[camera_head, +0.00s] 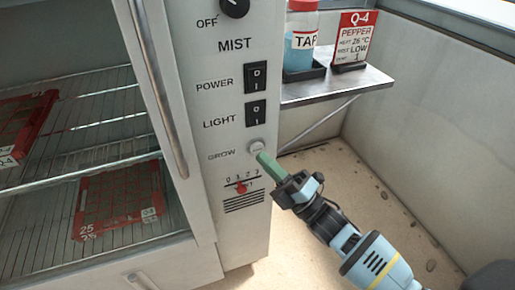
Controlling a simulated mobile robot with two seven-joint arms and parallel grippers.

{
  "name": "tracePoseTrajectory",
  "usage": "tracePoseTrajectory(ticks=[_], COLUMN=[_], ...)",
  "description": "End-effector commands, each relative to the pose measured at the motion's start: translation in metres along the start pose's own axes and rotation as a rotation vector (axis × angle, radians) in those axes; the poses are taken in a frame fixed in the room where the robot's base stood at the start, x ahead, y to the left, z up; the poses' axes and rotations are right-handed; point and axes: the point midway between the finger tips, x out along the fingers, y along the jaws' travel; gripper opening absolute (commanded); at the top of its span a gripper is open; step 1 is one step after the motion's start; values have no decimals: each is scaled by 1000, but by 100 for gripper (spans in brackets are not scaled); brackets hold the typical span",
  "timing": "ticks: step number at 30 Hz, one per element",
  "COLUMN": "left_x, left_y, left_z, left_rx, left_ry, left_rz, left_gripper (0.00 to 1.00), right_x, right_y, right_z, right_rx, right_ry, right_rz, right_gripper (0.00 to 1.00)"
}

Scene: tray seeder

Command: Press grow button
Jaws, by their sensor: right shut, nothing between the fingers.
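The grow button (256,146) is a small round pale button on the cabinet's front panel, beside the label GROW. My right gripper (262,158) comes in from the lower right with its green fingers shut and empty. In the picture the fingertips are just below and right of the button. I cannot tell whether they touch it. My left gripper is not in view.
The panel (215,130) also has a dial (234,6), a power switch (256,77), a light switch (255,113) and a red slider (241,188). Red trays (118,200) sit on wire shelves. A side shelf (335,85) holds a bottle (301,40) and a sign (353,40).

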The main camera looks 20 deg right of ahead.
Motion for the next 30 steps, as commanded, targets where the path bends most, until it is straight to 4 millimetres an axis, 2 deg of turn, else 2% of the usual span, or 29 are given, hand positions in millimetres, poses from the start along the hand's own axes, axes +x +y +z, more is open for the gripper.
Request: tracePoseTrajectory(ticks=[11, 30], left_x=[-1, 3], left_y=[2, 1], left_z=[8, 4], left_rx=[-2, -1], left_ry=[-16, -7], left_rz=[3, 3], left_gripper=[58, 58], right_x=[5, 8], right_y=[-4, -6], right_z=[4, 6], right_rx=[0, 0], right_ry=[-1, -1], right_rz=[0, 0], right_gripper=[0, 0])
